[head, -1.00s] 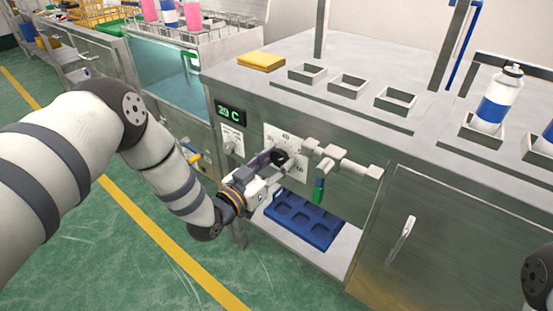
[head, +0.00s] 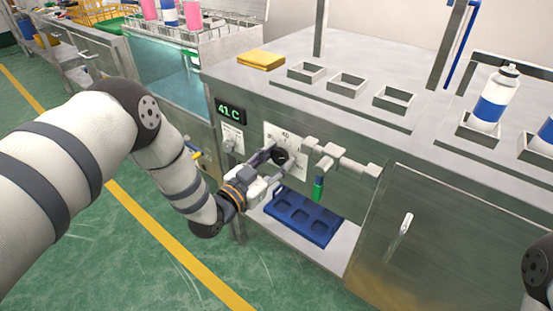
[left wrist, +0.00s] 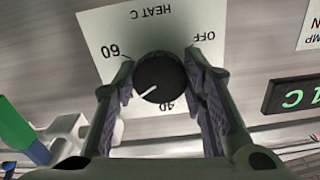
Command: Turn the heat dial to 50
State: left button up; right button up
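The heat dial is a round black knob on a white scale plate on the cabinet front. In the left wrist view the dial (left wrist: 160,77) shows a white pointer line near the 40 mark, on its 60 side. My left gripper (head: 277,160) has its fingers on opposite sides of the dial, apparently touching it. In the left wrist view the gripper (left wrist: 160,70) also closes around the knob. The green display (head: 231,112) reads 41 C. My right gripper is out of view; only a piece of my right arm shows at the right edge.
A valve pipe with a green handle (head: 318,188) sits right of the dial. A blue tray (head: 303,216) lies in the opening below. A yellow sponge-like block (head: 261,60), empty square holders and a blue-white can (head: 496,98) are on top.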

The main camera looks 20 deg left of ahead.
pick_arm(q)
jog(key=o, duration=0.4)
jog(key=shift+o, duration=0.2)
jog(key=shift+s, duration=0.1)
jog(key=v, duration=1.2)
